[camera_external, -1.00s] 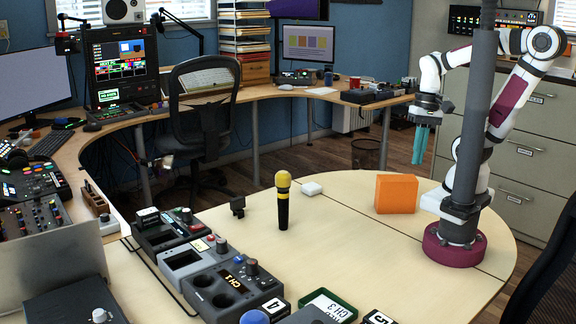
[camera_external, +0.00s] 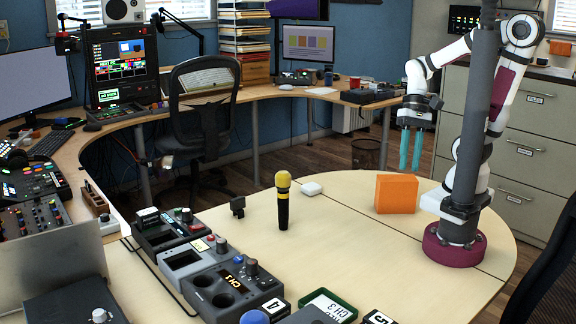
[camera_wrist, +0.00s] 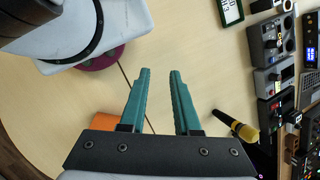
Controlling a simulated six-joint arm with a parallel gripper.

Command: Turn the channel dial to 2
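A dark grey unit (camera_external: 228,290) with two round wells stands at the front of the pale table in the external view. Its orange display (camera_external: 233,281) appears to read CH 1. A dark upright dial (camera_external: 251,266) sits beside the display; its pointer is too small to read. A grey unit (camera_wrist: 268,45) shows there at upper right.
A yellow-topped microphone (camera_external: 283,200) stands upright between my gripper and the units. A green-framed CH 3 card (camera_external: 328,305) lies right of the dial unit.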

